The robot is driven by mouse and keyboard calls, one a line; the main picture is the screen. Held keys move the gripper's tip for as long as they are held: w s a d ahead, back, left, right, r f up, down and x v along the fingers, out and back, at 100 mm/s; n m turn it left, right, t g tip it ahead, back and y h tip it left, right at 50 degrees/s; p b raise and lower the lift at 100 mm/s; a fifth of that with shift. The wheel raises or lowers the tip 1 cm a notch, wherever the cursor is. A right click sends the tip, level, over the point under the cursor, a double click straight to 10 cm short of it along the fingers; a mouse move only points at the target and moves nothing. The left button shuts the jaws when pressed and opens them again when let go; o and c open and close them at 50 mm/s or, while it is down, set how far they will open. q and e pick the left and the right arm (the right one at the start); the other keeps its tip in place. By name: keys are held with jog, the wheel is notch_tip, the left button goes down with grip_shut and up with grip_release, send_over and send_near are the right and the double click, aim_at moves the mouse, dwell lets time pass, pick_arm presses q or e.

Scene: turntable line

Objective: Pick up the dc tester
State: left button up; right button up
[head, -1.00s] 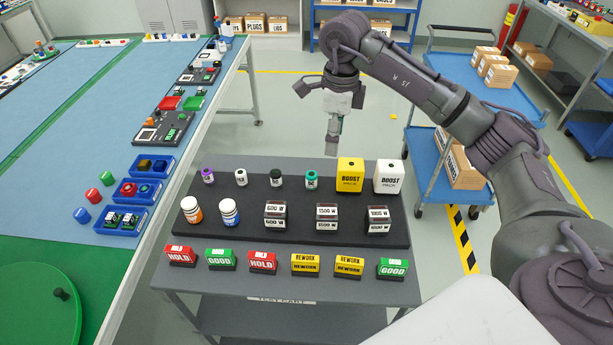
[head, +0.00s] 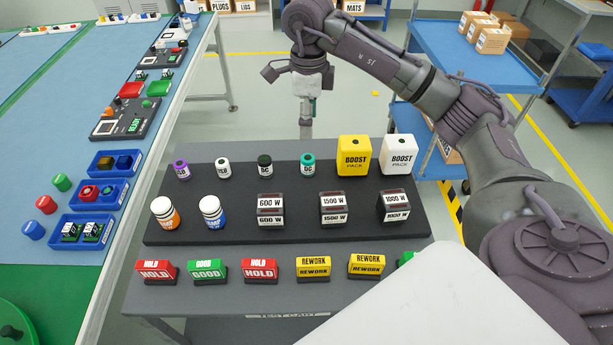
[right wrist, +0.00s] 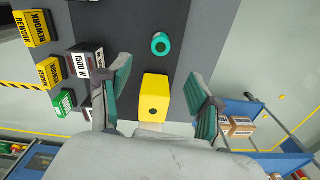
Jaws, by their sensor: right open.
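On the cart's dark raised board stands a row of small capped testers. The one with a black cap (head: 264,167) has a label that seems to read DC. A teal tester (head: 308,166) stands just right of it, its label too small to be sure of; it also shows in the right wrist view (right wrist: 160,43). My right gripper (head: 306,130) hangs behind the row, in line with the teal tester and apart from it. In the right wrist view my right gripper (right wrist: 158,72) is open, with the yellow boost pack (right wrist: 154,98) seen between its fingers. My left gripper is out of view.
Purple (head: 181,169) and white (head: 223,168) testers stand left; yellow (head: 354,157) and white (head: 398,156) boost packs stand right. Bottles, wattage blocks and label blocks fill the nearer rows. A worktable (head: 150,170) lies left, a blue trolley (head: 430,160) behind right.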

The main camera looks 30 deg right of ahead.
aim_at(309, 158)
notch_tip(309, 158, down, 4)
jog(key=shift+s+f+p, duration=0.1)
jog(key=shift+s+p, duration=0.05)
jog(key=shift+p, duration=0.3)
notch_tip(309, 158, down, 4)
jog(key=shift+r+p, duration=0.1)
jog(key=shift+p, duration=0.2)
jog(key=shift+f, duration=0.55)
jog(key=shift+d+f+p, duration=0.15)
jog(key=shift+f+p, duration=0.85)
jog(key=shift+f, duration=1.4)
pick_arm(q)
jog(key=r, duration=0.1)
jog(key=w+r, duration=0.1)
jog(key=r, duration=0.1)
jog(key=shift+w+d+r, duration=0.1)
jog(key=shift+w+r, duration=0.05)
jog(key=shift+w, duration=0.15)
pick_arm(e)
grip_shut()
